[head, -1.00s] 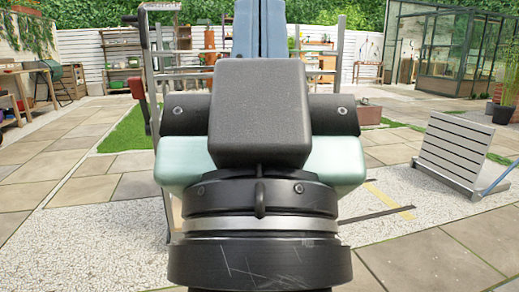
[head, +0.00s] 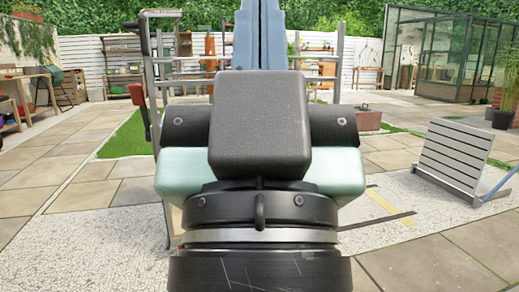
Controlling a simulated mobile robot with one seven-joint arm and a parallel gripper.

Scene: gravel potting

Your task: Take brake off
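A metal-framed cart or rack (head: 150,60) stands just beyond my arm, mostly hidden by it. A red part (head: 137,94) with a dark lever-like piece below it sits on the frame's left post; it may be the brake, but I cannot tell for sure or see its setting. A dark grip (head: 131,24) sticks out left near the top of that post. My arm's large dark and pale green links fill the middle of the head view. My gripper is not in view.
A bench (head: 22,92) is at far left and a glasshouse (head: 440,50) at back right. Paving at left and front right is clear.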

